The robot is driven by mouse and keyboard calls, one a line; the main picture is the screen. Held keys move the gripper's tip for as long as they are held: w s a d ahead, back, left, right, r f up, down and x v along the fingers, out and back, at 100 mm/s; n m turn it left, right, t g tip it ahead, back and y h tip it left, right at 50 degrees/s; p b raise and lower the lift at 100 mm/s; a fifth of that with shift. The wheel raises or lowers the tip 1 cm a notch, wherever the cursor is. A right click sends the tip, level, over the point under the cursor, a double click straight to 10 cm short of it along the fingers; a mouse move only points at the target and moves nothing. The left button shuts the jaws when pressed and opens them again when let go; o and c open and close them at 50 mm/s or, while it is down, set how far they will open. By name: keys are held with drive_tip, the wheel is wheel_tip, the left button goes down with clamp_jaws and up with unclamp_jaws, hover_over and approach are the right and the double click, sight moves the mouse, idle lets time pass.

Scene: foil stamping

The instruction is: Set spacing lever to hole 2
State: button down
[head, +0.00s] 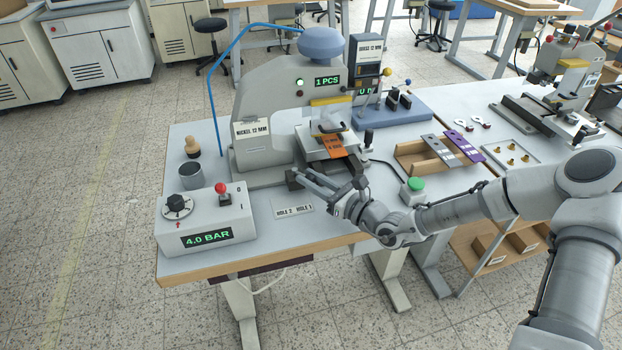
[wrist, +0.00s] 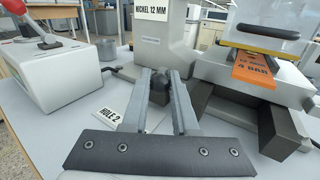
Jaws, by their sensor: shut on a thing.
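The spacing lever's dark knob (wrist: 158,86) shows between my fingertips in the wrist view, low at the front of the grey stamping press. Its dark end also shows in the head view (head: 291,182). My gripper (head: 299,177) is shut on this knob, reaching in from the right; its two grey fingers (wrist: 162,95) lie along the knob's sides. The label plate (head: 293,210) reading HOLE 2 and HOLE 1 lies on the table in front, HOLE 2 on the left. In the wrist view only HOLE 2 (wrist: 110,108) is readable, left of the fingers. The lever's shaft is mostly hidden.
The pressure box (head: 206,226) showing 4.0 BAR stands left, with a grey cup (head: 191,176) behind it. The press (head: 262,110) rises behind my gripper, with an orange tag (head: 333,146) on its bed. A green button (head: 415,184) is to the right.

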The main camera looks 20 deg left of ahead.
sight(293, 168)
drive_tip(key=shift+s+t+p, duration=0.15)
drive_tip(key=shift+t+p, duration=0.15)
drive_tip(key=shift+p, duration=0.05)
drive_tip(key=m+t+h+p, duration=0.1)
drive_tip(key=p, duration=0.1)
drive_tip(key=s+a+m+t+h+p, duration=0.1)
drive_tip(key=m+t+p, duration=0.1)
drive_tip(key=shift+s+a+r+h, duration=0.1)
drive_tip(key=shift+s+r+h, duration=0.1)
drive_tip(key=shift+h, duration=0.1)
drive_tip(key=t+h+p, duration=0.1)
drive_tip(key=m+t+h+p, duration=0.1)
drive_tip(key=a+m+t+p, duration=0.1)
drive_tip(key=shift+s+h+p, duration=0.3)
drive_tip(key=shift+h, duration=0.1)
drive_tip(key=m+h+p, duration=0.1)
drive_tip(key=m+t+h+p, duration=0.1)
drive_tip(key=p, duration=0.1)
drive_tip(key=a+m+t+h+p, duration=0.1)
drive_tip(key=p, duration=0.1)
drive_tip(key=shift+s, duration=0.25)
drive_tip(key=m+h+p, duration=0.1)
drive_tip(key=h+p, duration=0.1)
drive_tip(key=a+m+t+h+p, duration=0.1)
drive_tip(key=h+p, duration=0.1)
drive_tip(key=shift+f+m, duration=0.1)
drive_tip(key=shift+m, duration=0.2)
drive_tip(key=shift+a+h, duration=0.15)
drive_tip(key=shift+h, duration=0.35)
